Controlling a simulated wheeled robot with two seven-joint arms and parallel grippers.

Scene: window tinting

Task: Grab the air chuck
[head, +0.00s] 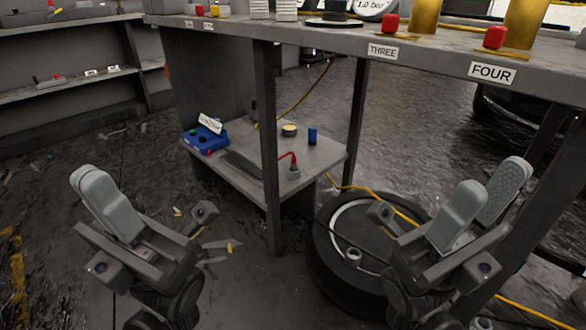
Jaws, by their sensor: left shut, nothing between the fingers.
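A small grey fitting with a curved red part (293,164) stands on the lower shelf of the workbench, near its right front edge. It may be the air chuck, but I cannot tell for sure at this size. My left gripper (88,177) is shut and empty, at the lower left, in front of the bench and well apart from the shelf. My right gripper (490,182) is open and empty at the lower right, in front of the tire. Neither gripper touches any object.
The lower shelf (318,150) also holds a blue case (205,139), a blue cylinder (312,136) and a round yellowish tin (289,130). A bench leg (267,130) stands in front. A tire (335,262) and a yellow hose (345,185) lie on the floor. Labelled red buttons line the benchtop (430,62).

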